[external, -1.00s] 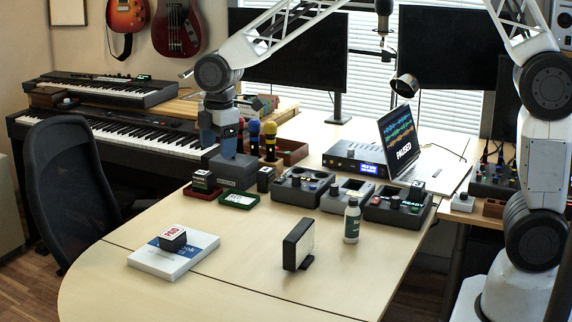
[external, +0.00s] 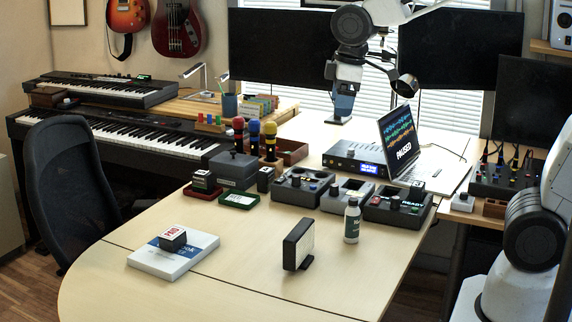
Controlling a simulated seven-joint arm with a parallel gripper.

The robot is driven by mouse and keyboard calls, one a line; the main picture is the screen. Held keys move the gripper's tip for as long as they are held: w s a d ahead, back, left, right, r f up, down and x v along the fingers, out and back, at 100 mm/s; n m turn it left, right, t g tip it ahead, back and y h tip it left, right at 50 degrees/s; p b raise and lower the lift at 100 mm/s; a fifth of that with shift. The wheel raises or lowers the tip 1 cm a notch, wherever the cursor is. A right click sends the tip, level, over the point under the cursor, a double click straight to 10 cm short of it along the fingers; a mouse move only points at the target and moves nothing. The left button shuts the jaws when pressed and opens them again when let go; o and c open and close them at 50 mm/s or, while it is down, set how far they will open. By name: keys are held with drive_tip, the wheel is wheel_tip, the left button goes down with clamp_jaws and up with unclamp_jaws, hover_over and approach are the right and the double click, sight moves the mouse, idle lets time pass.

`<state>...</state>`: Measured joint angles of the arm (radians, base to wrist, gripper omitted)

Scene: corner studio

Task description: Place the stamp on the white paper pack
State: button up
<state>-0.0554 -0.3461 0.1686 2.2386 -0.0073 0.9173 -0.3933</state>
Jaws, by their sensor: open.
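A stamp (external: 172,239), a dark block with a white top and red lettering, rests on the white paper pack (external: 160,262) at the front left of the table. The pack has a blue and white cover and lies flat. My gripper (external: 342,112) is open and empty, high above the back of the table in front of the window blinds. It is far from the stamp and the pack. The fingertips are small and partly dark against the blinds.
Another stamp-like block (external: 202,183) sits beside a green pad (external: 239,200) and a grey box (external: 234,169). Control boxes (external: 304,187), a bottle (external: 352,221), a small upright panel (external: 298,244) and a laptop (external: 397,140) stand to the right.

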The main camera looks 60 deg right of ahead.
drive_tip(key=s+d+f+m, duration=0.1)
drive_tip(key=s+m, duration=0.1)
drive_tip(key=s, duration=0.7)
drive_tip(key=s+d+f+m, duration=0.1)
drive_tip(key=s+d+m, duration=0.1)
drive_tip(key=s, duration=0.7)
drive_tip(key=shift+m+t, duration=0.4)
drive_tip(key=shift+m, duration=0.3)
